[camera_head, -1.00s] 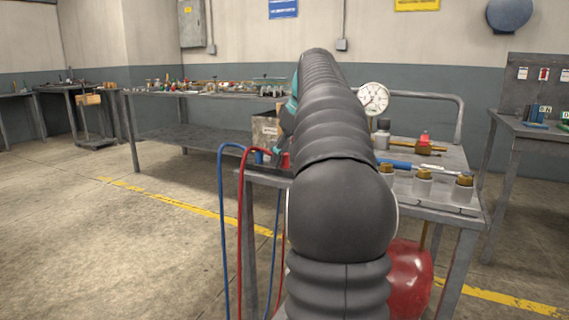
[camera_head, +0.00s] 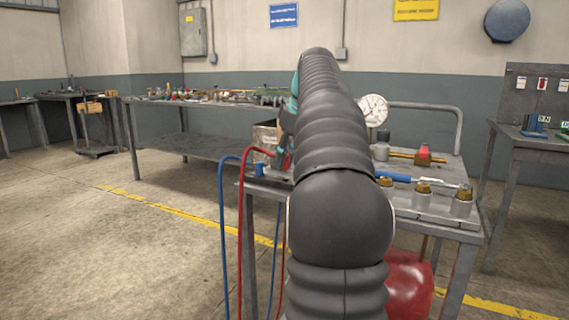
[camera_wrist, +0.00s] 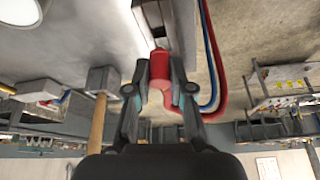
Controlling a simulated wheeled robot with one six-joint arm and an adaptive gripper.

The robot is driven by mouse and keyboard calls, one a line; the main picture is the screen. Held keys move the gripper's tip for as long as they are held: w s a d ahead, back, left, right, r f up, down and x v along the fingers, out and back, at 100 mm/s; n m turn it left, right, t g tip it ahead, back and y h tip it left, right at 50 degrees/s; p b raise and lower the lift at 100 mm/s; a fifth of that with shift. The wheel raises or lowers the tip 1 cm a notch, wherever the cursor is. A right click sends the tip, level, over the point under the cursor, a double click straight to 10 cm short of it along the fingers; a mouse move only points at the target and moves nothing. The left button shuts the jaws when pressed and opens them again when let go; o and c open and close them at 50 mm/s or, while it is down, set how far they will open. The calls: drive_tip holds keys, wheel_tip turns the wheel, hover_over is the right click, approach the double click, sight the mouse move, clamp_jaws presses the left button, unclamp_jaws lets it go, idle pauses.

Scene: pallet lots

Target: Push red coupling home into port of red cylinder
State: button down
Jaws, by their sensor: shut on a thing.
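My gripper (camera_wrist: 160,86) is shut on the red coupling (camera_wrist: 160,70), which sits between its two fingers in the wrist view. A red hose (camera_wrist: 213,75) curves away from the coupling to the right. In the head view the coupling (camera_head: 283,159) shows partly beside my arm, at the cart's left edge; the arm hides most of the gripper. The red cylinder (camera_head: 408,287) stands low under the cart's right side, partly hidden by my arm. I cannot make out its port.
A blue coupling (camera_head: 260,170) stands at the cart's left edge, its hose hanging down. The cart (camera_head: 440,222) carries a gauge (camera_head: 373,110), brass fittings (camera_head: 423,192) and a blue-handled tool (camera_head: 394,178). A long workbench (camera_head: 165,145) stands behind. Floor at left is clear.

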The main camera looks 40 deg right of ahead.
drive_tip(key=s+d+r+p, duration=0.4)
drive_tip(key=d+r, duration=0.3)
drive_tip(key=d, duration=0.3)
drive_tip(key=shift+s+d+r+p, duration=0.3)
drive_tip(key=shift+d+r+p, duration=0.1)
drive_tip(key=shift+p, duration=0.3)
